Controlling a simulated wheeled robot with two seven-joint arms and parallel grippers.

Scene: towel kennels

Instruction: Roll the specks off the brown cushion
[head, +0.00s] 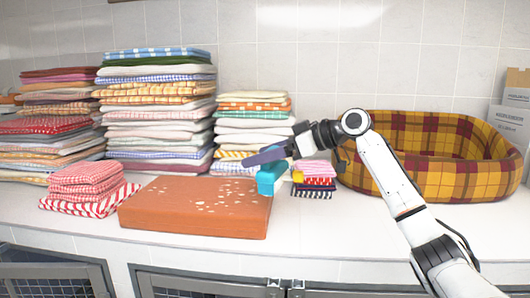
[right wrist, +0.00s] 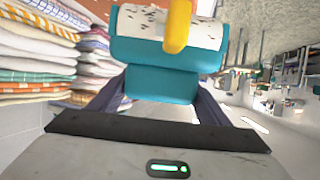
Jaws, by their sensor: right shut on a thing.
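The brown cushion (head: 195,222) lies flat on the white counter, with pale specks (head: 190,191) scattered over its top, mostly towards the middle. My right gripper (head: 268,160) is over the cushion's right end and is shut on a teal lint roller (head: 270,182). In the right wrist view the roller's teal body (right wrist: 162,84) sits between my fingers. Its white roll (right wrist: 145,27) carries dark marks, and a yellow part (right wrist: 177,25) sticks out in front. Whether the roller touches the cushion is hard to tell. My left gripper is not in view.
Tall towel stacks (head: 158,110) stand behind the cushion. A small red-checked pile (head: 88,185) is close on its left. A small colourful cloth pile (head: 315,180) and a plaid pet bed (head: 440,180) stand to the right. The counter's front strip is clear.

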